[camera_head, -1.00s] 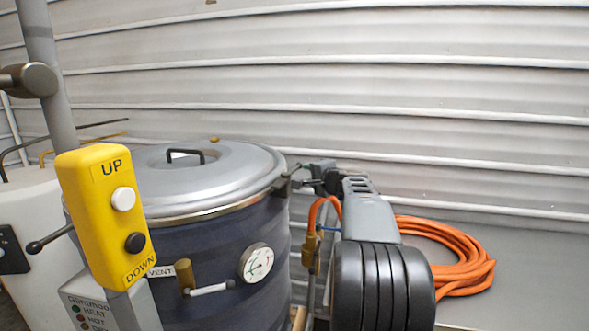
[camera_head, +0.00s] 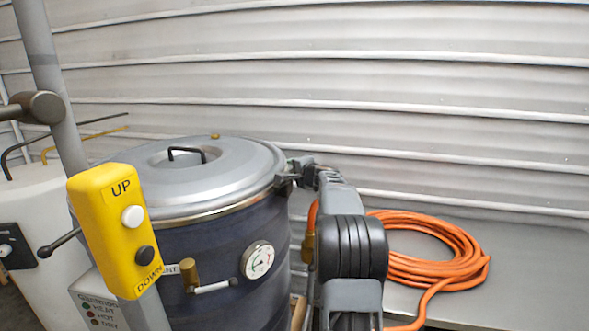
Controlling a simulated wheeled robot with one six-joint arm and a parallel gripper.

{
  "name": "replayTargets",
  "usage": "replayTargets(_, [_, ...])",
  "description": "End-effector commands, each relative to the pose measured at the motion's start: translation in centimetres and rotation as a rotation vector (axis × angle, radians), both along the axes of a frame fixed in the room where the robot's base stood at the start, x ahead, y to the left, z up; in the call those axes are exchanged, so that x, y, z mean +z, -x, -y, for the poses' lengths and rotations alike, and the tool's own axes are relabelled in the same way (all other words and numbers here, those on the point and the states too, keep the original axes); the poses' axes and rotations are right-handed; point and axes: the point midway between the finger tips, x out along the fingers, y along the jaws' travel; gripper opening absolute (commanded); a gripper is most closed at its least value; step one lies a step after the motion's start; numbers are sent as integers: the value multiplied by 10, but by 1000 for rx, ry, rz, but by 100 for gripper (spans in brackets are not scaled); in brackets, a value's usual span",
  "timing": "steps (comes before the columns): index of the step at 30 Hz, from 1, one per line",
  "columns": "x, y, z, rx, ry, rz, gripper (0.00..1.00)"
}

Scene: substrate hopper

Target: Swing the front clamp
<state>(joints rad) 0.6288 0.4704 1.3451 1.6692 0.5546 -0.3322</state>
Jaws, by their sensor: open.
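The dark blue hopper drum (camera_head: 215,255) has a grey metal lid (camera_head: 200,172) on top with a black handle (camera_head: 187,153). A small dark clamp (camera_head: 284,182) sits at the right edge of the lid rim. My gripper (camera_head: 299,165) is at that rim, right against or just beside the clamp. The arm covers much of this spot, and I cannot tell whether the fingers touch the clamp. The jaws are open and hold nothing that I can see.
A yellow UP/DOWN pendant (camera_head: 115,230) hangs in front of the drum at left. A gauge (camera_head: 257,260) and a vent valve (camera_head: 191,274) stick out of the drum's front. An orange hose coil (camera_head: 430,250) lies on the grey surface at right. A ribbed wall stands behind.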

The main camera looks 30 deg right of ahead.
Motion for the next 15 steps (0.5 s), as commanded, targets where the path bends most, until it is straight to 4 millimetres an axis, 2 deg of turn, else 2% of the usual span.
replayTargets(2, [0,0,0,0,0,0,38])
replayTargets(12, [0,0,0,0,0,0,6])
replayTargets(15, [0,0,0,0,0,0,0])
